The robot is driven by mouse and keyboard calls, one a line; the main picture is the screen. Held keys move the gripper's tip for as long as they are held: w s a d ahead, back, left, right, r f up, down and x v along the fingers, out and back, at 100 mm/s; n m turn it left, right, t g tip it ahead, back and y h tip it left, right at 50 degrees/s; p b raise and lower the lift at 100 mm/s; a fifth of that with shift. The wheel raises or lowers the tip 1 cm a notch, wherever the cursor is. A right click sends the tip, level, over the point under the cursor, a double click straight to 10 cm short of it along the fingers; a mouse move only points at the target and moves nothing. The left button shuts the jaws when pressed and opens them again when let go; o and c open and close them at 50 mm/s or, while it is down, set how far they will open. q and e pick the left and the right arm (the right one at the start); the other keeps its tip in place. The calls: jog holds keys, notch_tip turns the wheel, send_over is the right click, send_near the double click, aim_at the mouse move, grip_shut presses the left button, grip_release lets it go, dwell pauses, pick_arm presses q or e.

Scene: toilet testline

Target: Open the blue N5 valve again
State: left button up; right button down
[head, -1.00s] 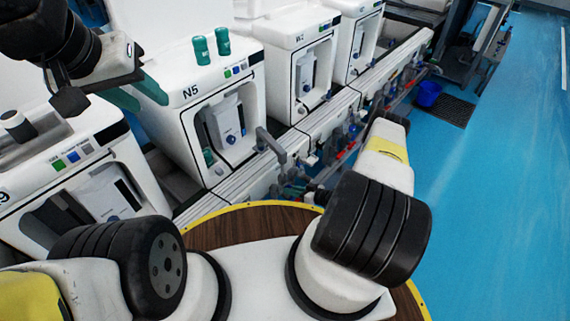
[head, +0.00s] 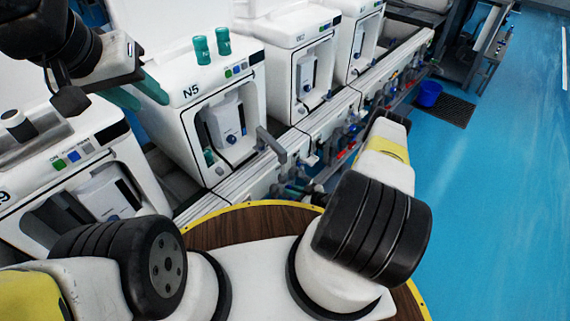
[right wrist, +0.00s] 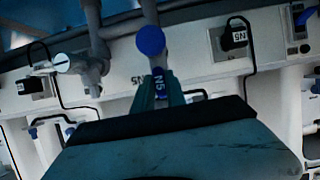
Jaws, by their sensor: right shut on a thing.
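The N5 valve (right wrist: 158,84) shows in the right wrist view as a blue handle labelled N5. A round blue knob (right wrist: 151,40) is just above it on the grey pipe. My right gripper (right wrist: 160,95) has its teal fingers closed around the handle; its dark body hides the lower part of the view. In the head view the white N5 machine (head: 176,120) stands left of centre, and the right gripper cannot be made out clearly. My left gripper (head: 149,103) is empty beside the N5 machine, its two teal fingers apart.
Pipes and valves (head: 355,130) run along the front of the row of machines. A blue bucket (head: 429,94) stands by a dark floor grate (head: 452,110). The blue floor (head: 490,200) at the right is clear.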

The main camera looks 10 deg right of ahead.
jog(key=c, duration=1.4)
grip_release()
jog(key=shift+o, duration=0.2)
jog(key=v, duration=0.8)
